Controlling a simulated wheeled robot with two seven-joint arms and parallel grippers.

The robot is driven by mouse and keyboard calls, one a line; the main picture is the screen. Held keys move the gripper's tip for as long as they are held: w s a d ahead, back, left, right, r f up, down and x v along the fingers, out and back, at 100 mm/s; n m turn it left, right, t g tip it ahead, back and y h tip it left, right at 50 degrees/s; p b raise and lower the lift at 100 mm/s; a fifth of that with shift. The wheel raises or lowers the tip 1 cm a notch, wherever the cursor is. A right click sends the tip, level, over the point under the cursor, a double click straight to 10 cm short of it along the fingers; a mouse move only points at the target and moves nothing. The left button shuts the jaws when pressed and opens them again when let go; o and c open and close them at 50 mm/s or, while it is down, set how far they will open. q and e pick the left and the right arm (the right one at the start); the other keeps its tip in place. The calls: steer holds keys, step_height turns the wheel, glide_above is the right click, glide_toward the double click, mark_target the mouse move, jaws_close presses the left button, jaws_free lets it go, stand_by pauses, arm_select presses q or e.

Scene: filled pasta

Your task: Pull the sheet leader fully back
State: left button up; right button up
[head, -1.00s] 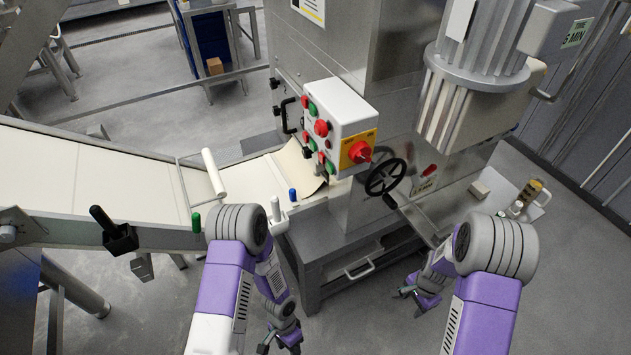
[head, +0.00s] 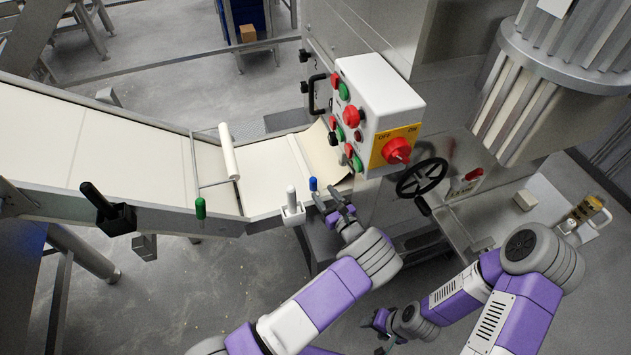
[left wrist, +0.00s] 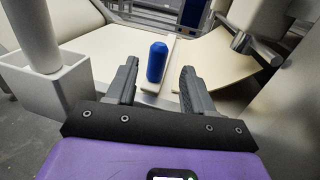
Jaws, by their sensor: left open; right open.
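A blue handle (head: 313,184) stands at the near edge of the belt, at the end of a pale crossbar (head: 299,158) that I take for the sheet leader. The dough sheet's free end (head: 330,152) lies by the machine, partly hidden by the control box. My left gripper (head: 331,203) is open just on the near side of the blue handle. In the left wrist view the blue handle (left wrist: 157,62) appears upright between the open fingers (left wrist: 160,82), with no visible contact. My right gripper (head: 382,332) hangs low, open and empty, away from the belt.
A white holder with a white peg (head: 292,208) stands close left of the left gripper. A white roller (head: 228,152) and a green handle (head: 200,208) sit further left. The control box (head: 375,110) overhangs the sheet on the right. A black handwheel (head: 422,178) is beyond.

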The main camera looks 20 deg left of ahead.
mark_target(315, 183)
arm_select(q)
steer(key=b+x, duration=0.1)
steer(key=x, duration=0.6)
steer(key=shift+w+a+b, duration=0.15)
steer(key=shift+a+b, duration=0.15)
steer(key=shift+b, duration=0.05)
steer(key=shift+c, duration=0.4)
jaws_close()
